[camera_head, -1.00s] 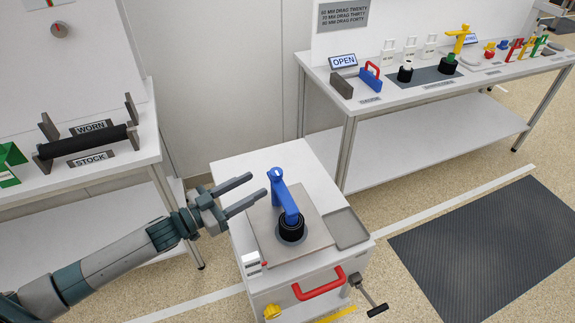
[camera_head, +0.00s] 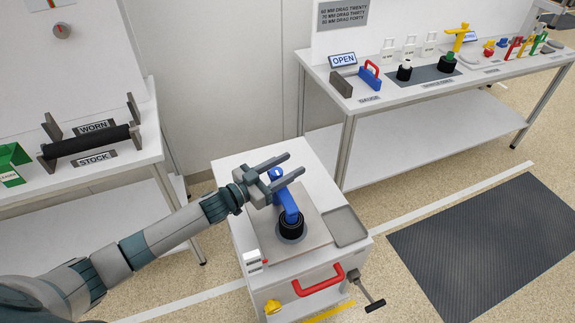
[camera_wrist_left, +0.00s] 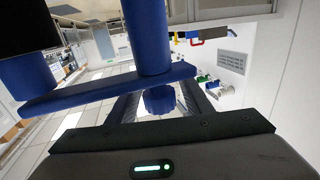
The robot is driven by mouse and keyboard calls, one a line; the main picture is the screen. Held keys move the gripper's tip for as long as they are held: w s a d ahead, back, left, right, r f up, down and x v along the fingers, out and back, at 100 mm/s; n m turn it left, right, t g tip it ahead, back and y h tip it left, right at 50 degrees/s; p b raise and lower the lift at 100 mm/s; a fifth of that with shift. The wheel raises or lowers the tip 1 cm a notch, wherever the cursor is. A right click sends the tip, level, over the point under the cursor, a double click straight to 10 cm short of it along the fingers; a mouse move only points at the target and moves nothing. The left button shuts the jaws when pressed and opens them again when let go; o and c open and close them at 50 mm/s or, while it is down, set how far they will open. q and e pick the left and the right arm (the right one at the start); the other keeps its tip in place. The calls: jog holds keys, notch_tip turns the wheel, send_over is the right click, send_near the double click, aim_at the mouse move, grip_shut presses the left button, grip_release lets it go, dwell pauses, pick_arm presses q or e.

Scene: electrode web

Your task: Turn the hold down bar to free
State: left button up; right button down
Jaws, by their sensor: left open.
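The blue hold down bar (camera_head: 287,203) stands on a black round piece (camera_head: 291,226), on a grey plate on top of the white cart. Its upper end shows at the back, by my left gripper. My left gripper (camera_head: 296,164) is open, its fingers pointing right and away, and it covers part of the bar. In the left wrist view the blue bar (camera_wrist_left: 110,88) runs across close in front of the gripper, with a blue post rising from it. A blue knob (camera_wrist_left: 160,99) shows between the open fingers. I cannot tell whether the fingers touch it. My right gripper is out of view.
The white cart (camera_head: 238,172) has a grey tray (camera_head: 345,227) at its right and a red handle (camera_head: 318,283) in front. A stand with a dark roller (camera_head: 88,142) is on the left table. The right table holds an OPEN sign (camera_head: 343,60) and several tools.

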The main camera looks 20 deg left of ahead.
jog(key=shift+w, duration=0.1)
pick_arm(q)
jog(key=c, duration=1)
grip_shut()
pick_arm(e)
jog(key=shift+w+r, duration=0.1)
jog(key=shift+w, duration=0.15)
